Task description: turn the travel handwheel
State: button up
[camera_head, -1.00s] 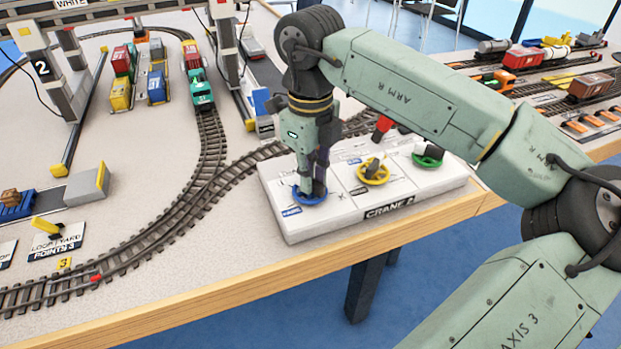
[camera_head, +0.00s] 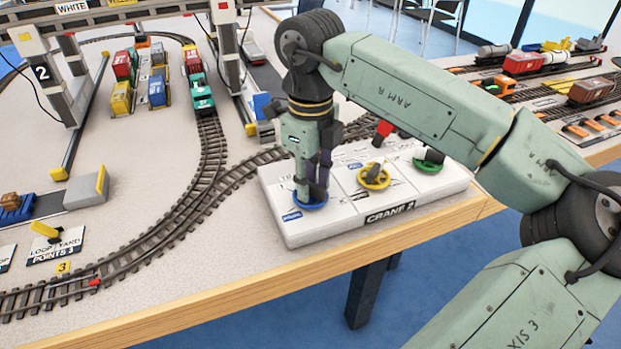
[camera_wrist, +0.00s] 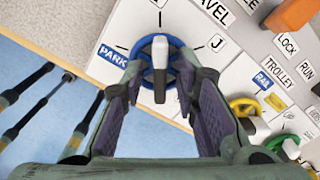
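The blue travel handwheel (camera_head: 316,205) sits at the left end of the white CRANE 2 panel (camera_head: 347,227). In the wrist view the blue wheel (camera_wrist: 147,74) shows at top centre, with a pale grip (camera_wrist: 160,62) standing up across it and pointing down the picture. PARK (camera_wrist: 113,56) is printed to its left, J (camera_wrist: 216,43) to its right, and part of TRAVEL above. My gripper (camera_wrist: 158,84) is open, with a dark finger on each side of the grip and visible gaps between. In the head view my gripper (camera_head: 311,192) is down at the wheel and hides part of it.
A yellow wheel (camera_head: 374,178) and a green wheel (camera_head: 428,162) stand to the right on the same panel. An upright red piece (camera_head: 384,129) is behind them. The table's wooden front edge (camera_head: 226,296) runs close by. Track and crane legs lie to the left.

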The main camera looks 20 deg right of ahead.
aim_at(311, 184)
notch_tip(311, 184, up, 12)
dwell(0.7)
